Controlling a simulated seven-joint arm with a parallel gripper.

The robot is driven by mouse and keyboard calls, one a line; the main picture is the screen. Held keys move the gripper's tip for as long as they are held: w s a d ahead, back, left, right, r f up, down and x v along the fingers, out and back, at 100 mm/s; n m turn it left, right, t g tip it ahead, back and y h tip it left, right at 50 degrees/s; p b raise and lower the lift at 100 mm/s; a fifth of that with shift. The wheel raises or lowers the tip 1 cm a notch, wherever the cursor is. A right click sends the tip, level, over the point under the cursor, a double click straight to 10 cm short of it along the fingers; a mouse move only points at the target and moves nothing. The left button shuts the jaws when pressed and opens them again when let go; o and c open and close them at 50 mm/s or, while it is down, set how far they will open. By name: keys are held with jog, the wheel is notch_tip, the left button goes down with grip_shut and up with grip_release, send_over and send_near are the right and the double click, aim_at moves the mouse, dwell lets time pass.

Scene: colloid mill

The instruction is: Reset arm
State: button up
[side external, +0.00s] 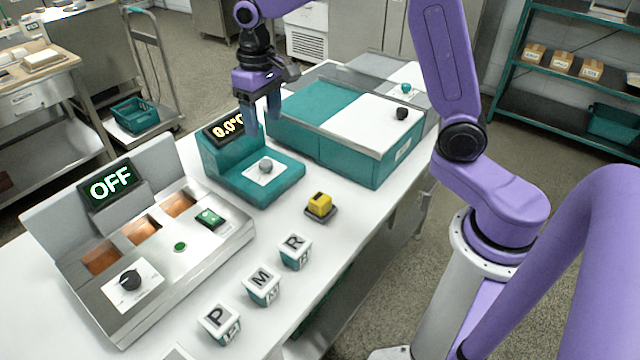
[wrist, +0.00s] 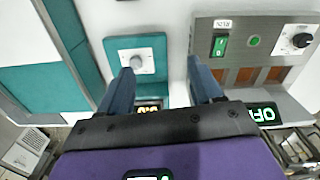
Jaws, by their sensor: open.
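My gripper (side external: 263,112) hangs fingers down above the small teal unit with a grey knob (side external: 265,166) and a display (side external: 226,127) that reads about 0.0. In the wrist view my gripper (wrist: 158,75) is open, with its two dark fingers apart and nothing between them. The teal unit's knob (wrist: 136,63) shows just beyond the fingertips, nearer the left one, and the fingers appear apart from it. The unit's display is partly hidden behind my gripper in the wrist view.
A grey machine (side external: 180,262) with an OFF display (side external: 111,186), black knob and green switch stands left. Cubes marked P (side external: 219,322), M (side external: 261,285) and R (side external: 295,250) and a yellow block (side external: 319,205) sit on the white table. A larger teal-and-white unit (side external: 345,150) stands behind.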

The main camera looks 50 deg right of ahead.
jog(key=s+d+n, duration=0.1)
jog(key=s+n, duration=0.4)
jog(key=s, duration=1)
jog(key=s+d+f+n, duration=0.1)
jog(key=s+n, duration=0.5)
jog(key=s, duration=0.9)
jog(key=shift+s+d+f, duration=0.2)
jog(key=shift+s+d, duration=0.1)
jog(key=shift+s, duration=0.1)
